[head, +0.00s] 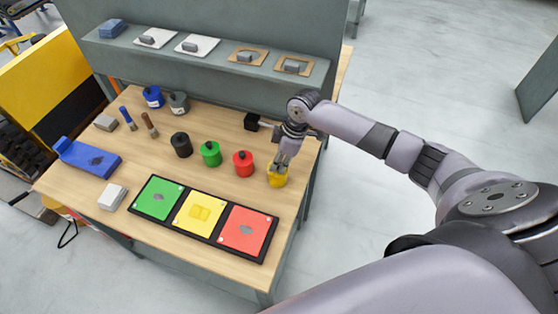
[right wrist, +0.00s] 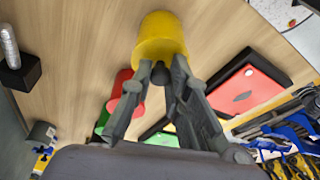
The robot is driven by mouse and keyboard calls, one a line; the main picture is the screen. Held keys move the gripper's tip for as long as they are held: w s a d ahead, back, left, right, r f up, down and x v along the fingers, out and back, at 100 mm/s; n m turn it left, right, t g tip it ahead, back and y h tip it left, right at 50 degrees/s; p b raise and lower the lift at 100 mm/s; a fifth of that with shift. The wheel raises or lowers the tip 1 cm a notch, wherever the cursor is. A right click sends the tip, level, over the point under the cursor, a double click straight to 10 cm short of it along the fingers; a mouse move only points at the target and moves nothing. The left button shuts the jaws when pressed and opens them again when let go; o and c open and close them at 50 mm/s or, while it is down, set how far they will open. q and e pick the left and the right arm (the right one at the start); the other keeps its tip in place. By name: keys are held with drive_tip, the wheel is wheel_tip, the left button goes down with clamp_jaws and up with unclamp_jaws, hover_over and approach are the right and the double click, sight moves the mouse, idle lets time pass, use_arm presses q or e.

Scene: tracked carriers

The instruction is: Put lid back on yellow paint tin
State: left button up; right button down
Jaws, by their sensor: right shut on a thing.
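The yellow paint tin (head: 276,181) stands near the right edge of the wooden table, to the right of the red tin. My right gripper (head: 283,160) is directly above it, pointing down. In the right wrist view my right gripper (right wrist: 163,76) is shut on the dark knob of the yellow lid (right wrist: 160,55). The lid lines up with the yellow tin (right wrist: 165,22) and looks to be on or very close to its top; I cannot tell if it is fully seated. My left gripper is not in view.
A red tin (head: 243,163), a green tin (head: 211,153) and a black tin (head: 181,145) stand in a row to the left. A black tray (head: 212,240) with green, yellow and red panels lies in front. A black block (head: 251,121) sits behind.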

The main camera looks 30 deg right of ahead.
drive_tip(key=c, duration=1.5)
unclamp_jaws()
drive_tip(key=shift+o, duration=0.4)
drive_tip(key=o, duration=0.4)
drive_tip(key=shift+o, duration=0.2)
drive_tip(key=shift+r, duration=0.2)
drive_tip(key=shift+r+p, duration=3.4)
drive_tip(key=shift+p, duration=0.3)
drive_tip(key=shift+f, duration=0.1)
drive_tip(key=shift+c, duration=0.3)
clamp_jaws()
